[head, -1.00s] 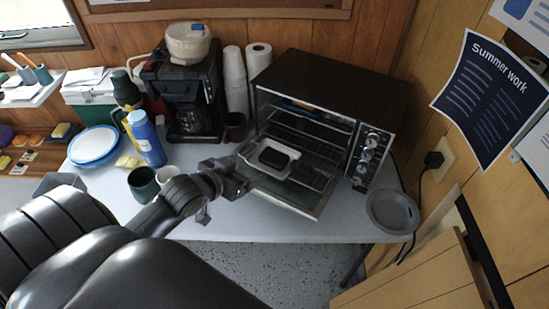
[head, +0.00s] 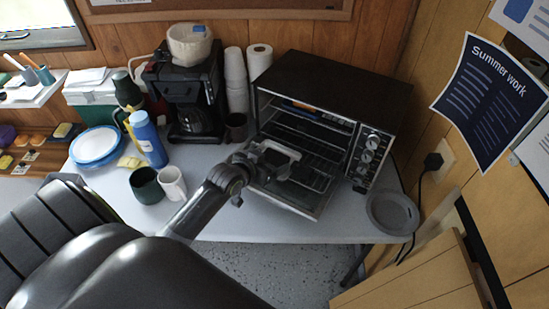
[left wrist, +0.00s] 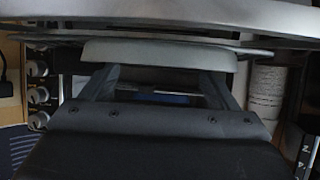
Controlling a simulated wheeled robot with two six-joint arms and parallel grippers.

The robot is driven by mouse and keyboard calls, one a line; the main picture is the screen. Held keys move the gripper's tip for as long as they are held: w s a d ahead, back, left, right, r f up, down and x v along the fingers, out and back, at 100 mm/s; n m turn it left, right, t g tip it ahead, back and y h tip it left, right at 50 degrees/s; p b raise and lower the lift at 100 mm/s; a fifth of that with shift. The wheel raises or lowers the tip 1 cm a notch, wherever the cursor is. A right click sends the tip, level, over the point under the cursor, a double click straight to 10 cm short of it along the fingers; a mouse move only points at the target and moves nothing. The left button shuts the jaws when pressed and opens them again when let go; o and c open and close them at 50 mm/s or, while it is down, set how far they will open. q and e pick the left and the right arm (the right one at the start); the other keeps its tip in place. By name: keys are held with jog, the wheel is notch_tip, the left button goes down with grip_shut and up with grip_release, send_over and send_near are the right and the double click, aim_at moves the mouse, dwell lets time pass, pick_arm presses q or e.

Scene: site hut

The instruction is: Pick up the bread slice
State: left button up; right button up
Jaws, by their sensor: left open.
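I cannot make out a bread slice for certain in either view. A narrow orange-brown and blue item (head: 302,108) lies high inside the toaster oven (head: 335,85); it is too small to name. A white-rimmed tray (head: 284,148) sits at the oven's open front, partly hidden by my left gripper. My left gripper (head: 272,166) is over the lowered oven door, at the tray. In the left wrist view its fingers (left wrist: 160,88) are apart, with a pale tray-like edge (left wrist: 160,52) across their tips and a blue strip (left wrist: 170,99) showing between them. My right gripper is out of view.
A green mug (head: 146,186) and a white mug (head: 172,184) stand close beside my left arm. A coffee maker (head: 190,90) and stacked cups (head: 236,80) are left of the oven. A grey round dish (head: 392,212) lies at the table's right end.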

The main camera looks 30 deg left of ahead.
aim_at(271, 161)
pick_arm(q)
jog(key=shift+x, duration=0.8)
jog(key=c, duration=0.6)
notch_tip(271, 161, up, 10)
jog(key=shift+r, duration=0.1)
jog(key=shift+c, duration=0.2)
jog(key=s+d+r+m+g+h, duration=0.5)
jog(key=s+d+r+m+h, duration=0.2)
jog(key=s+d, duration=0.5)
jog(key=d+m+h, duration=0.1)
jog(key=m+h, duration=0.1)
jog(key=m, duration=0.1)
jog(key=shift+s+m+h, duration=0.2)
jog(key=shift+m+h, duration=0.1)
